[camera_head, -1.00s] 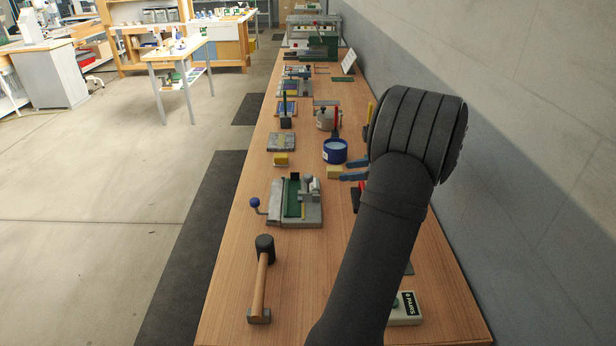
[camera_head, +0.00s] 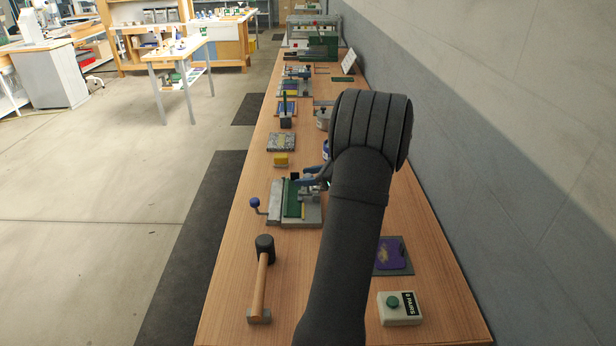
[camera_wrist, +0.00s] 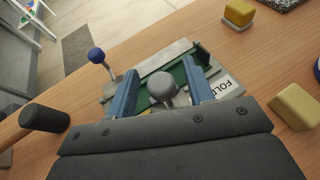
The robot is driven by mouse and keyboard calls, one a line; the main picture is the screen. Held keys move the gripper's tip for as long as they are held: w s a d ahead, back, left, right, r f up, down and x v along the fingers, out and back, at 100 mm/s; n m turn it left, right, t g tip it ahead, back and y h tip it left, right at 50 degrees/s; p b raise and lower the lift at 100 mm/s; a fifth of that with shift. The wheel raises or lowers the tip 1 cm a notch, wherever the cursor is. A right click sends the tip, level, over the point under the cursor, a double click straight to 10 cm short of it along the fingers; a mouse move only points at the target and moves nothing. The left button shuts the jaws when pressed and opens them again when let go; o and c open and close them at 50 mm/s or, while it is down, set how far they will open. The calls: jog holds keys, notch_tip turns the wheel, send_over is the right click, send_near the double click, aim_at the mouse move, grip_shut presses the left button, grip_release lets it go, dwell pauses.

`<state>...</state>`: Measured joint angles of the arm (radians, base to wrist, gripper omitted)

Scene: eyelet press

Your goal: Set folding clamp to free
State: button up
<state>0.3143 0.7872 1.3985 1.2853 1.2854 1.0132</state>
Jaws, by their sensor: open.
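The folding device (camera_head: 275,205) is a grey base with a green strip on the wooden bench. A lever with a blue ball (camera_head: 255,202) sticks out at its left; that ball also shows in the wrist view (camera_wrist: 96,55). A label reading "FOL…" (camera_wrist: 228,88) is partly hidden by a finger. My gripper (camera_wrist: 160,70) is open above the device, its two blue fingers on either side of a round grey knob (camera_wrist: 161,86). I cannot tell whether the fingers touch the knob. In the head view my gripper (camera_head: 312,180) is partly hidden by my arm.
A black-headed mallet (camera_head: 262,270) lies nearer on the bench. A yellow block (camera_head: 281,160) sits just beyond the device, and another yellow block (camera_wrist: 296,106) lies to the right in the wrist view. A box with a green button (camera_head: 400,308) stands at the front right.

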grip_shut()
jog(key=shift+d+r+m+t+y, duration=0.15)
jog(key=shift+d+m+t+y, duration=0.2)
jog(key=shift+d+y, duration=0.6)
jog(key=shift+d+r+m+t+y, duration=0.15)
jog(key=shift+d+m+t+y, duration=0.25)
jog(key=shift+y, duration=0.85)
grip_release()
jog(key=shift+d, duration=0.1)
jog(key=v, duration=1.2)
jog(key=shift+w, duration=0.1)
